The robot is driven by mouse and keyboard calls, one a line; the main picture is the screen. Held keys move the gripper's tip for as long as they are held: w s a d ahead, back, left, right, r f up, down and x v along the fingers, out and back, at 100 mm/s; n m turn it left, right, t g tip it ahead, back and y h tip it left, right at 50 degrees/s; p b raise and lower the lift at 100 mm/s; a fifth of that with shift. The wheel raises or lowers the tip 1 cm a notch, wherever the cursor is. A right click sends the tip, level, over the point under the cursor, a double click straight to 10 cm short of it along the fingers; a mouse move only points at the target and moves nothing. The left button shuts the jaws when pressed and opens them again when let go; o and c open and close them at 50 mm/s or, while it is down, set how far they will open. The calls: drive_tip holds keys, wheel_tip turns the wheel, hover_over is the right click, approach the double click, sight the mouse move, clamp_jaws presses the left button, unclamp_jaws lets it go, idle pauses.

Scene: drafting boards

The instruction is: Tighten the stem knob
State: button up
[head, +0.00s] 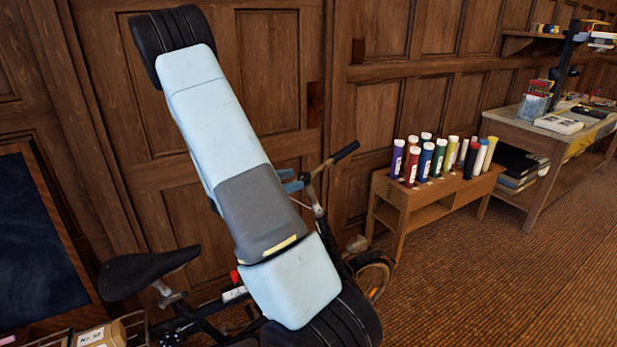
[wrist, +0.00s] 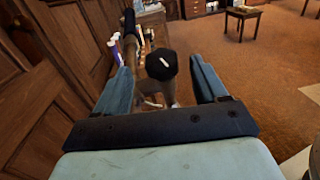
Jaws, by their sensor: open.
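A black, many-sided knob with a white mark, apparently the stem knob (wrist: 162,65), shows in the wrist view between the two blue fingers of my gripper (wrist: 161,70). The fingers stand apart on its left and right with gaps on both sides. In the head view, my gripper (head: 291,184) is partly hidden behind my arm, beside the bicycle's handlebar post (head: 318,207). The knob itself is hidden there by my arm. The bicycle's black handlebar grip (head: 345,151) points up and right, and its black saddle (head: 146,270) is at the lower left.
A wood-panelled wall (head: 270,85) runs close behind the bicycle. A low wooden stand (head: 398,203) with several coloured tubes (head: 427,160) is to its right, then a workbench (head: 541,144). A cardboard box (head: 100,336) sits at the bottom left. Carpet (head: 490,290) is clear at right.

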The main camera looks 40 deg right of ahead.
sight(309, 175)
drive_tip(key=x, duration=0.6)
drive_tip(key=shift+s+d, duration=0.1)
drive_tip(key=shift+d, duration=0.2)
drive_tip(key=c, duration=0.9)
drive_tip(key=shift+a, duration=0.1)
drive_tip(key=shift+c, duration=0.4)
